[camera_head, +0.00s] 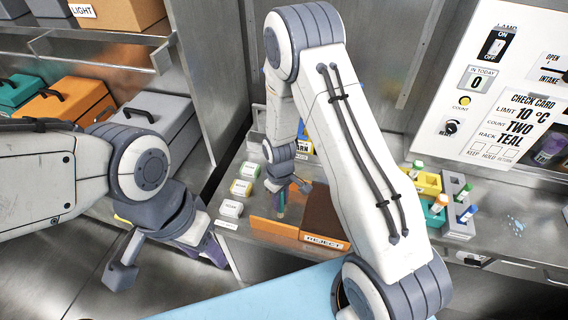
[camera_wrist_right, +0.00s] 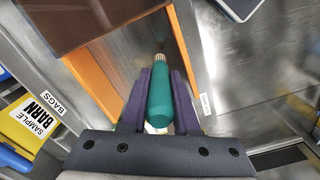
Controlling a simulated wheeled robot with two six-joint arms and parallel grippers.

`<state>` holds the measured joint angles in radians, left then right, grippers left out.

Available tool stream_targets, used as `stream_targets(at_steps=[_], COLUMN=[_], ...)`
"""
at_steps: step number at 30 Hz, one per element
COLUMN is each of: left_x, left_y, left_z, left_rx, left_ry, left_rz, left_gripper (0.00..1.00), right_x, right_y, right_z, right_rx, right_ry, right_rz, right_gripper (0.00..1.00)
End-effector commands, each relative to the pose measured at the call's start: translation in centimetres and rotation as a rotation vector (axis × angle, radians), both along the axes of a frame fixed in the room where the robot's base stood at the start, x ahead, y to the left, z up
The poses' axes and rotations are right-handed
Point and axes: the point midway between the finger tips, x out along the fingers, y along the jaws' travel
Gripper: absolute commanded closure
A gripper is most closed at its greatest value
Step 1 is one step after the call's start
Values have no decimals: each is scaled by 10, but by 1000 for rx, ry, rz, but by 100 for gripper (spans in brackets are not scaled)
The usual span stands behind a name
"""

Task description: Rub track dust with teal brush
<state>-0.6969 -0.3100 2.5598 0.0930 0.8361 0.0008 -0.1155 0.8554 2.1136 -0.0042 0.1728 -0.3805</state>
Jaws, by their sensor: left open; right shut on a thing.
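The teal brush (camera_wrist_right: 159,98) is between the purple fingers of my right gripper (camera_wrist_right: 161,82), which is shut on it. Its pale collar and tip point away from the wrist camera, over a bare metal strip beside an orange strip (camera_wrist_right: 95,80). A faint brownish tint shows on the strip; I cannot tell whether it is dust or whether the tip touches. My left gripper (camera_head: 168,262) is open and empty at the lower left.
A rack with capped tubes (camera_head: 457,217) and pale blue specks (camera_head: 516,224) are on the counter at right. Shelves with cases (camera_head: 160,112) stand at left. My right arm hides the middle.

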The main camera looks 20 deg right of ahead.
Motion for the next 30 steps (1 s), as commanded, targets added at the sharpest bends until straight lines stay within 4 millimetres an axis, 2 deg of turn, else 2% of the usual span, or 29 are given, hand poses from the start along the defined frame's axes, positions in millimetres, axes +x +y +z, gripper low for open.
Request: stream_targets(at_steps=[3,9,30], left_x=[0,0,0], left_y=[0,0,0], left_z=[12,22,24], left_rx=[0,0,0], left_ry=[0,0,0], left_rz=[-2,-4,-4], left_gripper=[50,50,50], right_x=[0,1,1], right_y=[1,2,2], right_z=[15,28,31], right_rx=[0,0,0], right_ry=[0,-1,0], right_rz=[2,3,0], right_gripper=[100,100,100])
